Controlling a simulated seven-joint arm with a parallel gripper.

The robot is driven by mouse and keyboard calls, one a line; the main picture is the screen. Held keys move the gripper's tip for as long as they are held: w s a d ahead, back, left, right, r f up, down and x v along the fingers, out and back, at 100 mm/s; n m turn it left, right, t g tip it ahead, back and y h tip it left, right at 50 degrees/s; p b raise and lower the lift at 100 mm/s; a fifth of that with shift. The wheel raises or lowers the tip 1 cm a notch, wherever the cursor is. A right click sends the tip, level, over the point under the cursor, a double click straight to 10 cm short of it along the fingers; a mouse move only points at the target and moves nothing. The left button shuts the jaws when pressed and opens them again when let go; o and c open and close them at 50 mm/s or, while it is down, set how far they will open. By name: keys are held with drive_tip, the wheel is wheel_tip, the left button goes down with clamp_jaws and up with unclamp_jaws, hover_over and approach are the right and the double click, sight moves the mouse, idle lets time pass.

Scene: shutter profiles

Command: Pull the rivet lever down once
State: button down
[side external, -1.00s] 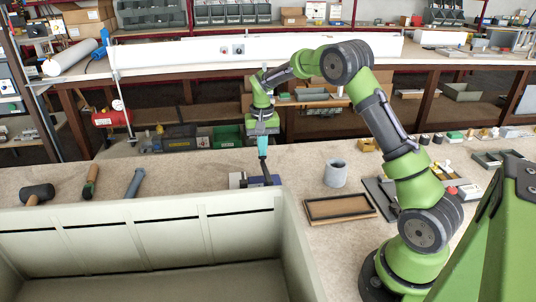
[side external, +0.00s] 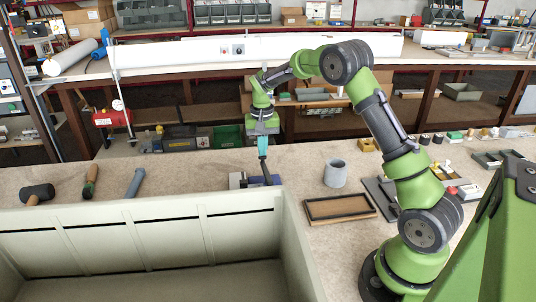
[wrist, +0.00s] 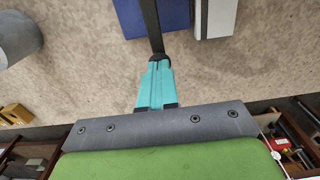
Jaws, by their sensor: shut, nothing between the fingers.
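My gripper (side external: 263,153) points down with its teal fingers shut; they also show in the wrist view (wrist: 157,64). A dark, bar-shaped lever (wrist: 151,22) runs from the fingertips up to the top edge of the wrist view. It also shows below the fingers in the side view (side external: 264,167). Its end meets or passes just under the fingertips; I cannot tell whether they touch. The rivet tool shows as a blue block (side external: 264,181) with a pale grey part (side external: 237,180) beside it on the bench. Its far end is outside the wrist view.
A grey cup (side external: 335,173) and a wood-rimmed tray (side external: 340,208) lie to the right. A mallet (side external: 37,193) and other hand tools lie to the left. A large pale bin (side external: 140,213) stands in front. Bench between tools and lever is clear.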

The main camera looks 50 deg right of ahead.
wheel_tip(320, 180, up, 9)
drive_tip(key=shift+r, duration=0.2)
idle(0.9)
drive_tip(key=s+a+r+n+t+y, duration=0.1)
drive_tip(key=s+a+r+n+t, duration=0.1)
drive_tip(key=s+a, duration=0.7)
drive_tip(key=s+a+r+n+t+y, duration=0.1)
drive_tip(key=s+a+r+n+t, duration=0.2)
drive_tip(key=s+a, duration=0.7)
drive_tip(key=s+r+t, duration=0.2)
drive_tip(key=s, duration=0.3)
drive_tip(key=shift+s+r, duration=0.2)
drive_tip(key=shift+s, duration=0.2)
